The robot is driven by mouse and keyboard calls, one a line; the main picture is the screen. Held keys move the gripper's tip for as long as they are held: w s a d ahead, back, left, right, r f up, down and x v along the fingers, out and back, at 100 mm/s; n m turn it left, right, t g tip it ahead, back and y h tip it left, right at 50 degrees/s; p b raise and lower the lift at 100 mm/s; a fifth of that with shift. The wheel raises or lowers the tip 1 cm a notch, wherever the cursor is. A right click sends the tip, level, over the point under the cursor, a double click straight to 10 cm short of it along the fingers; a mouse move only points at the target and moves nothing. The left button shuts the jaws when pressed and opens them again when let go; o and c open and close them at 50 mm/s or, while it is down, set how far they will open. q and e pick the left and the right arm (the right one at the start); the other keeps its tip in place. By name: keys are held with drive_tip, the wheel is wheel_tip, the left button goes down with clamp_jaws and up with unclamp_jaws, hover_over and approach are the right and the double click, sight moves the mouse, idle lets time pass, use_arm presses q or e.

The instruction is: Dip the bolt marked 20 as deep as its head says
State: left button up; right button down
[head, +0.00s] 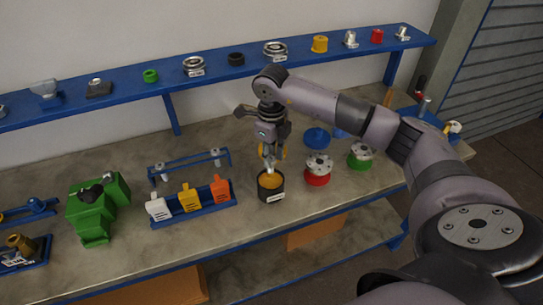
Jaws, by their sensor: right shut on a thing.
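My right gripper (271,157) points down over a dark cup (271,195) of orange liquid (270,181) on the bench. It is shut on a small pale bolt, mostly hidden between the fingers. The bolt's lower end is at or just above the cup's mouth; I cannot tell whether it touches the liquid. The number on its head cannot be read. A blue bolt rack (189,161) to the left holds silvery bolts (216,154) at its ends. The cup's white label is too small to read. My left gripper is not in view.
A blue holder (192,211) with white, yellow and orange tags stands left of the cup, beyond it a green vise-like block (96,207). Red (318,177) and green (360,158) flanged vessels stand to the right. A blue shelf (122,97) with small parts runs behind.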

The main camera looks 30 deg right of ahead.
drive_tip(key=shift+r+p, duration=1.2)
drive_tip(key=shift+r, duration=1.05)
